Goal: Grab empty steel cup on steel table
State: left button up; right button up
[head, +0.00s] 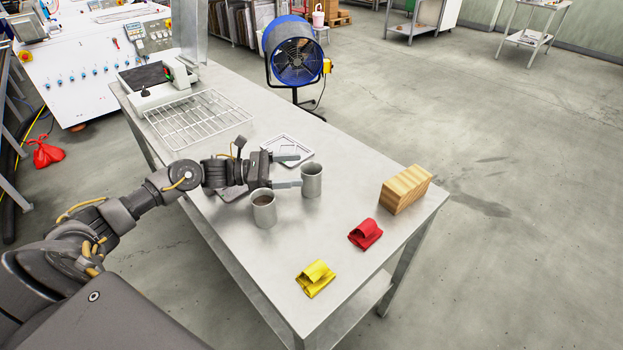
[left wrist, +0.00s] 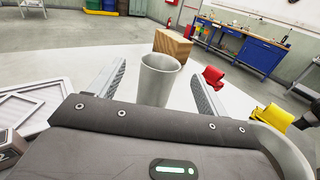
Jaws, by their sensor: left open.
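The empty steel cup (head: 311,182) stands upright on the steel table (head: 330,240). A second steel cup (head: 264,211), with brown contents, stands to its left and nearer to me. My left gripper (head: 298,170) is low over the table, open, its fingers pointing right toward the empty cup. In the left wrist view, the empty cup (left wrist: 158,82) stands between the two spread fingers of the left gripper (left wrist: 160,72), with a gap on each side. My right gripper is in neither view.
A wire rack (head: 197,118) and a tray (head: 287,149) lie farther back. The table between cups and cloths is clear.

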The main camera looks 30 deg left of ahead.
aim_at(319, 169)
pick_arm(q)
jog(key=shift+w+d+f, duration=0.1)
jog(key=shift+w+d, duration=0.15)
jog(key=shift+d, duration=0.2)
jog(key=shift+w+d, duration=0.1)
jog(key=shift+d, duration=0.1)
jog(key=shift+w+d+p, duration=0.2)
jog(key=shift+d+p, duration=0.1)
jog(key=shift+p, duration=0.15)
jog(key=p+x, duration=0.2)
jog(key=x, duration=0.3)
jog(key=shift+w+d, duration=0.15)
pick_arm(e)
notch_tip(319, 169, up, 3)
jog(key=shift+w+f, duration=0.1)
pick_arm(q)
jog(key=shift+c, duration=0.5)
jog(key=c, duration=1)
jog(key=shift+c, duration=0.2)
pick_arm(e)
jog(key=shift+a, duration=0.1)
